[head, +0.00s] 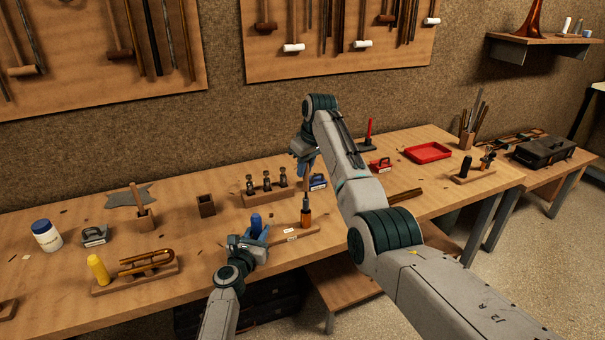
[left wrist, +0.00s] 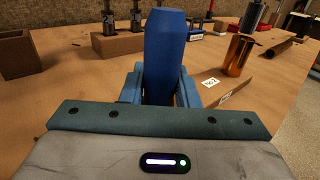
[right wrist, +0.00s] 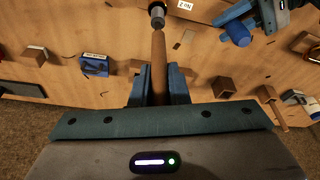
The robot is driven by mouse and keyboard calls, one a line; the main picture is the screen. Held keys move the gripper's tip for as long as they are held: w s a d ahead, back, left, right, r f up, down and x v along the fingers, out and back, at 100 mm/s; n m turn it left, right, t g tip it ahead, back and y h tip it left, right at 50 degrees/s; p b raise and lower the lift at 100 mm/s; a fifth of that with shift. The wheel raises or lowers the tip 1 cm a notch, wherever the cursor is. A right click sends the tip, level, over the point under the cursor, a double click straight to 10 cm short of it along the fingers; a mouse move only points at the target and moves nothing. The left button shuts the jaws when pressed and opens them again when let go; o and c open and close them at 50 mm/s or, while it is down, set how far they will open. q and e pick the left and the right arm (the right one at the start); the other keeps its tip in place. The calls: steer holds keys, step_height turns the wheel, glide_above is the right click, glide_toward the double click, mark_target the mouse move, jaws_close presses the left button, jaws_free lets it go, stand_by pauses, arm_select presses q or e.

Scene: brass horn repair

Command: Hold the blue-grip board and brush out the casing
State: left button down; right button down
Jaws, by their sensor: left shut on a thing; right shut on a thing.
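My left gripper (head: 257,240) is shut on the upright blue grip (left wrist: 166,55) of a wooden board (head: 300,241) with white labels, lying at the bench's front. The copper-coloured casing (head: 305,218) stands upright at the board's far end; it also shows in the left wrist view (left wrist: 239,57). My right gripper (head: 305,150) is shut on the wooden handle of the brush (right wrist: 159,60). The brush points down over the casing, its metal collar close to the casing's mouth. I cannot tell whether the bristles are inside.
A wooden block with several dark-topped pieces (head: 266,191) stands behind the board, beside a blue labelled block (head: 318,183). A red tray (head: 428,152) is at right.

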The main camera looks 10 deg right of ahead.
steer(key=shift+r, duration=2.5)
arm_select(q)
steer(key=c, duration=1)
jaws_free()
steer(key=shift+c, duration=0.2)
